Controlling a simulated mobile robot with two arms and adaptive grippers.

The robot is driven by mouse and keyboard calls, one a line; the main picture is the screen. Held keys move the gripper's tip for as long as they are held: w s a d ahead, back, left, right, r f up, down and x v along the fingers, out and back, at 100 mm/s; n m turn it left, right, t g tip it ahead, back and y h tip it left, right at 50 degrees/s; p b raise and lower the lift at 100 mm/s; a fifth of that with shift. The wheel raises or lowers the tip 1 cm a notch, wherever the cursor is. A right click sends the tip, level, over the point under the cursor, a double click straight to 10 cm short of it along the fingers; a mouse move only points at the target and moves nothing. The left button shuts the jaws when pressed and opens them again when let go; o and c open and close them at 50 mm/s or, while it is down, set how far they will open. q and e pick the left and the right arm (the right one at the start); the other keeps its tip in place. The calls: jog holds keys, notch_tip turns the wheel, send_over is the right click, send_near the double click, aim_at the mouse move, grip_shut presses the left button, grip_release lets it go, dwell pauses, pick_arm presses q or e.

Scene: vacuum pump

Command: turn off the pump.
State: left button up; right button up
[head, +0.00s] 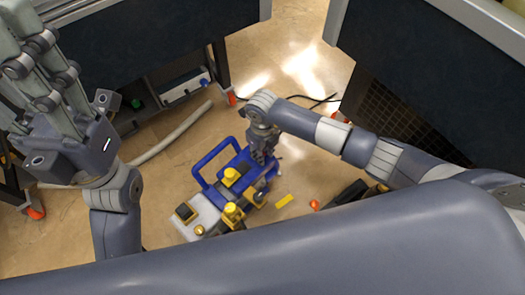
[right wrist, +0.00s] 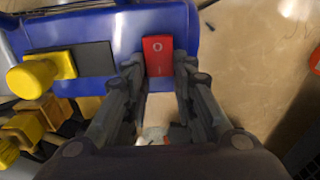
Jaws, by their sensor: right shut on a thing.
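The pump (head: 228,182) stands on the floor in the head view, with a blue body and handle, a pale end and yellow caps. My right gripper (head: 262,158) is down at the pump's far end. In the right wrist view its fingertips (right wrist: 158,68) are at both sides of the red switch, shut on it. My left gripper (head: 38,62) is raised at the upper left, away from the pump, its fingers spread and empty.
Dark tables stand at the upper left (head: 150,40) and upper right (head: 430,75). A pale hose (head: 178,135) lies on the floor left of the pump. A yellow piece (head: 284,201) and an orange piece (head: 314,204) lie to its right. Open floor shows between the tables.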

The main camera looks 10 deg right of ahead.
jog(key=shift+w+a+g+h+b, duration=0.2)
jog(key=shift+w+g+h+b, duration=0.1)
jog(key=shift+g+h+b, duration=0.4)
jog(key=shift+r+g, duration=0.1)
jog(key=shift+g, duration=0.4)
jog(key=o, duration=1.1)
jog(key=shift+c, duration=0.2)
jog(key=shift+w+r, duration=0.1)
jog(key=v, duration=1.2)
